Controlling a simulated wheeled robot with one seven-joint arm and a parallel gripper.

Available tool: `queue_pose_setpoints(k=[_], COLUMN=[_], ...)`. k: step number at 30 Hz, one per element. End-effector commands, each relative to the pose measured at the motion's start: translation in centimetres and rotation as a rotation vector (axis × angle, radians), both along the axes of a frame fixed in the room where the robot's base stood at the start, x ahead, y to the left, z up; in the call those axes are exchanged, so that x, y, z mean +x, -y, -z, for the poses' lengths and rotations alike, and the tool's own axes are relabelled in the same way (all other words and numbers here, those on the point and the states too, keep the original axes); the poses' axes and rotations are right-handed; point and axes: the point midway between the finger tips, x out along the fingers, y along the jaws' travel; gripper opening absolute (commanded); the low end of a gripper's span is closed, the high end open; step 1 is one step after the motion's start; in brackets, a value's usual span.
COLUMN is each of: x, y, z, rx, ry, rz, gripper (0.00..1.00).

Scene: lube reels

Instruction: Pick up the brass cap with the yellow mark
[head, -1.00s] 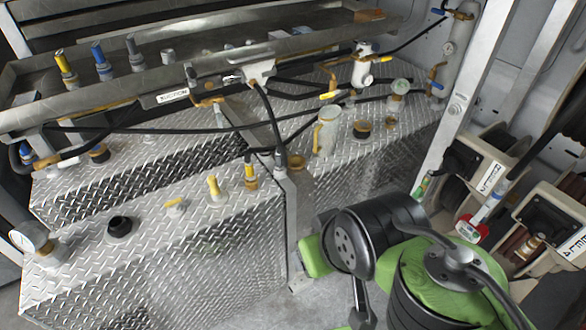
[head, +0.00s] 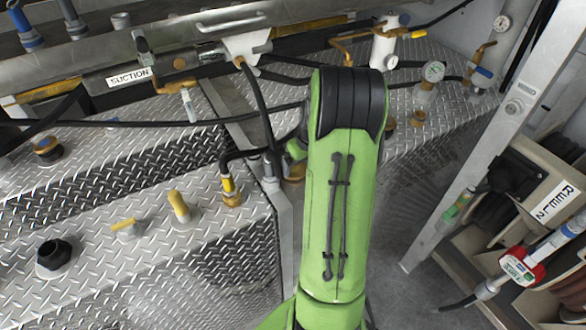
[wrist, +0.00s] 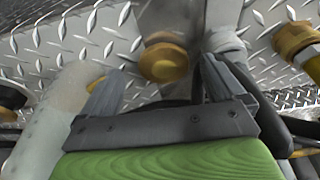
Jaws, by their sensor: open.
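My gripper (wrist: 161,82) is open in the wrist view, with a grey finger on each side. A round brass cap (wrist: 163,62) with a yellowish face shows beyond and between the fingertips, in front of a grey metal post. I see no clear gap or contact between fingers and cap. I cannot make out a separate yellow mark on it. In the head view a brass cap (head: 293,172) beside the post is mostly hidden by my green arm, which also hides my gripper. A brass fitting with a yellow-marked hose end (head: 231,190) stands left of it.
Yellow-handled fittings (head: 178,206) and a black cap (head: 54,256) stand on the diamond-plate tank at left. Black hoses cross above the tanks. Another brass fitting (wrist: 297,42) is close at the wrist view's upper right. Reel housings (head: 545,185) stand at right.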

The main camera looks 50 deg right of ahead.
Motion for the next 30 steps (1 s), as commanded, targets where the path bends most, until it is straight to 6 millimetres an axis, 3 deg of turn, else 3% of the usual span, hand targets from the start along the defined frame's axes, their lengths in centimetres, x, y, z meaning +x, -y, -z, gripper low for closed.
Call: queue_pose_setpoints(k=[3,6,13,21,30], x=[2.3,3.1,4.1,4.3,4.3], y=[0.7,0.9,1.2,1.3,1.3], z=[0.0,0.3,4.3,4.8,4.8], rx=[-0.001,0.002,0.003,0.0,0.0], ry=[0.001,0.0,-0.002,0.001,0.0], rz=[-0.001,-0.001,0.001,0.001,0.001], gripper=[0.96,0.96,0.96,0.96,0.51])
